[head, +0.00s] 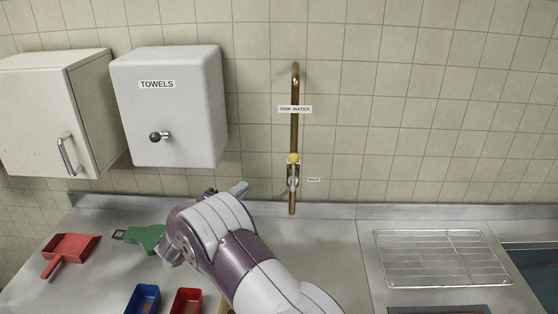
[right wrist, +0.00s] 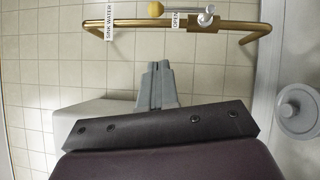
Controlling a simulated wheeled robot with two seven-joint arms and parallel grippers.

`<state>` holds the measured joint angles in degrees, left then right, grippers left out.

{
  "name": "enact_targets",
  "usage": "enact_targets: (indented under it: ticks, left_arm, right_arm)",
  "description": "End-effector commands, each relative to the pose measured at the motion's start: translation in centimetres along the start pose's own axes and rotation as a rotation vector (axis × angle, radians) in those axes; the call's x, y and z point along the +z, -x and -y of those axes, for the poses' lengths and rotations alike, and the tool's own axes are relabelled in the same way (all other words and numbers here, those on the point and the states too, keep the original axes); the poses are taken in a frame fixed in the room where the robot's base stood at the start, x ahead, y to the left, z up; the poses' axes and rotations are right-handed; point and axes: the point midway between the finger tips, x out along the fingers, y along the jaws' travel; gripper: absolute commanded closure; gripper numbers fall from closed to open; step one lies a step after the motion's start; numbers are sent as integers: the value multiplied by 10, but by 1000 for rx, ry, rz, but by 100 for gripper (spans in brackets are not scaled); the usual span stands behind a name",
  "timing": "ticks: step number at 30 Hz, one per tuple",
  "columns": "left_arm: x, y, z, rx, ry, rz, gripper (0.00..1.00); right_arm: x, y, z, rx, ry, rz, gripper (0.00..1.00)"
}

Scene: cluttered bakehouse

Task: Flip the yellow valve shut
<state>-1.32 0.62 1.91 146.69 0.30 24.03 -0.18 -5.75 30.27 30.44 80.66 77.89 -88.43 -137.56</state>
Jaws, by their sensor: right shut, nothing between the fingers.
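The yellow valve (head: 293,172) sits low on a vertical brass pipe on the tiled wall. Its lever lies along the pipe, with the yellow knob toward the top. In the right wrist view the yellow knob (right wrist: 156,9) and lever show at the top edge, beside a label reading OPEN (right wrist: 176,19). My right gripper (head: 240,188) is left of the valve and apart from it. Its fingers (right wrist: 157,85) are shut and empty, pointing toward the wall. My left gripper is not in view.
A SINK WATER label (head: 295,109) is on the pipe. A towel box (head: 190,105) and a cabinet (head: 50,115) hang at left. A red dustpan (head: 72,247), green tool (head: 145,238), blue bin (head: 142,299) and red bin (head: 187,300) are on the counter. A wire rack (head: 440,258) lies right.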

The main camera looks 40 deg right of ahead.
Motion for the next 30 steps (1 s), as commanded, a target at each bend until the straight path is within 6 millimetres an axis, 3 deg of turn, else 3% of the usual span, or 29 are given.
enact_targets:
  ticks: [8, 21, 30]
  left_arm:
    - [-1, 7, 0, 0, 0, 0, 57]
    - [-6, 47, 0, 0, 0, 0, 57]
    - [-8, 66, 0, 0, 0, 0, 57]
  right_arm:
    - [0, -13, -3, -1, -3, -1, 100]
    - [1, -105, -5, -1, -4, -2, 100]
    - [26, -128, -2, 0, -5, -3, 100]
